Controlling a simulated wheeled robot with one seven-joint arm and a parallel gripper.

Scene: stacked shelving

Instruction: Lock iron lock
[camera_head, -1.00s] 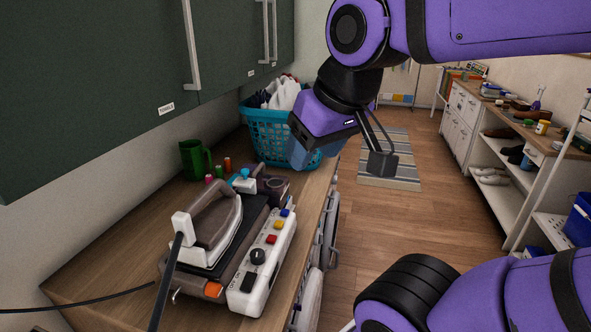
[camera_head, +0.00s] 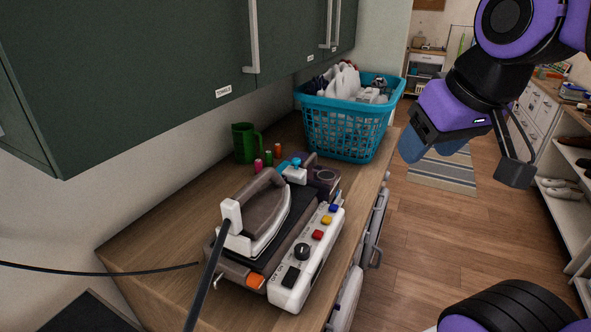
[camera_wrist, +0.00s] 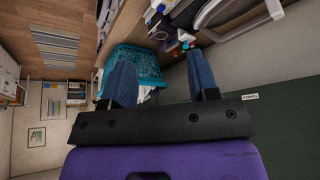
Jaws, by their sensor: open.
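A clothes iron (camera_head: 262,215) with a grey-brown body and white base rests on a steam station (camera_head: 232,262) on the wooden counter. The station has an orange tab (camera_head: 256,281) at its near end, which may be the iron lock. A white control panel (camera_head: 305,258) with a black knob and coloured buttons runs along its right side. My gripper (camera_head: 437,150) is open and empty, in the air to the right of the counter, well apart from the iron. In the wrist view its two blue fingers (camera_wrist: 163,85) are spread, and part of the iron (camera_wrist: 225,12) shows at the top.
A teal laundry basket (camera_head: 348,133) with white cloth and bottles stands at the counter's far end. A green mug (camera_head: 245,143) and small thread spools sit behind the iron. Dark green cabinets (camera_head: 130,75) overhang the counter's left.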

